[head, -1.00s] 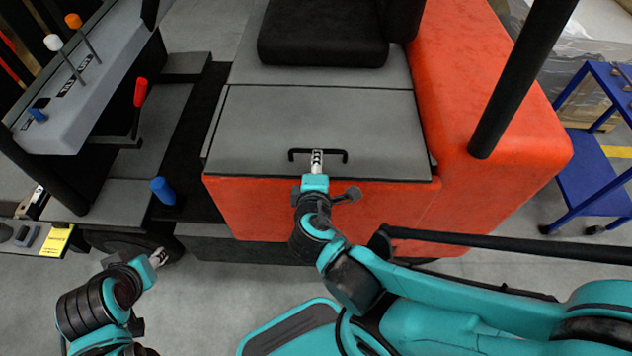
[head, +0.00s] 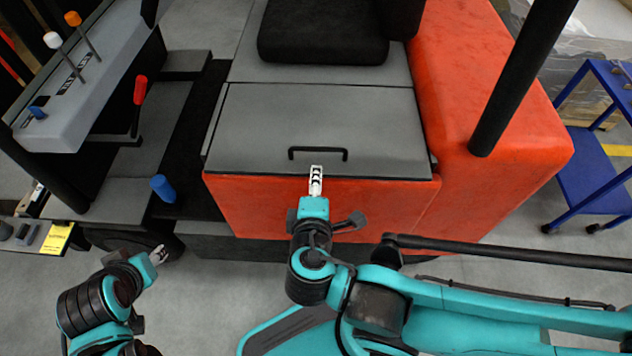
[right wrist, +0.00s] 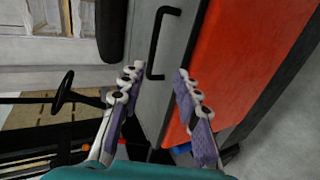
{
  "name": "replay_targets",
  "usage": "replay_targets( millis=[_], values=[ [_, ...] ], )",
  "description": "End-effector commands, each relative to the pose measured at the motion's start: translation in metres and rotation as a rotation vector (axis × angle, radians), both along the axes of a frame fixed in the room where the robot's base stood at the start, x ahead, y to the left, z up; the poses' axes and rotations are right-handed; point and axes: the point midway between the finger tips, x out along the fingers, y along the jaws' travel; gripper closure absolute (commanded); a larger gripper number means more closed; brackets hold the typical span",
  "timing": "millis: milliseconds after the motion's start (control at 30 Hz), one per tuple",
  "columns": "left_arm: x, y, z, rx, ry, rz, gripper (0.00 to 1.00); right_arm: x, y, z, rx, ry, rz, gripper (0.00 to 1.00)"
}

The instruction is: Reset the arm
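My right gripper (head: 316,172) is just in front of the black handle (head: 318,150) on the grey lid (head: 270,118) of the orange vehicle, apart from the handle. In the right wrist view, my right gripper (right wrist: 154,82) has its two fingers spread with nothing between them, and the handle (right wrist: 156,45) is ahead of them. The lid is closed. My left gripper (head: 158,255) is low at the left beside the vehicle's dark wheel; it is too small to tell whether its fingers are open.
The orange vehicle body (head: 480,110) and a black post (head: 520,80) stand to the right. A blue cart (head: 590,165) is at the far right. Levers (head: 138,100) and a blue knob (head: 163,188) are at the left. Grey floor (head: 215,285) is clear in front.

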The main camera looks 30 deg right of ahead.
Motion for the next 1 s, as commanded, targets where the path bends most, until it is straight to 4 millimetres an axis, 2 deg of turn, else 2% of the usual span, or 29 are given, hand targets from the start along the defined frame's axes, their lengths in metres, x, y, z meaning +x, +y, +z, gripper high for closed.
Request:
replay_targets(
  millis=[467,567,667,800,900,1000],
  values=[
    [0.0,0.0,0.0,0.0,0.0,0.0,0.59,0.0,-0.001,-0.001,0.005,0.003,-0.003,0.68],
    [0.0,0.0,0.0,0.0,0.0,0.0,0.59,-0.001,-0.003,-0.01,0.064,0.034,-0.035,0.68],
    [0.0,0.0,0.0,0.0,0.0,0.0,0.59,-0.003,-0.006,-0.027,0.218,0.092,-0.109,0.68],
    [0.0,0.0,0.0,0.0,0.0,0.0,0.59,-0.004,0.001,-0.049,0.554,0.15,-0.265,0.68],
    [0.0,0.0,0.0,0.0,0.0,0.0,0.59,0.003,0.009,-0.051,0.801,0.143,-0.372,0.68],
    [0.0,0.0,0.0,0.0,0.0,0.0,0.59,0.013,0.015,-0.045,1.004,0.108,-0.456,0.68]
  ],
)
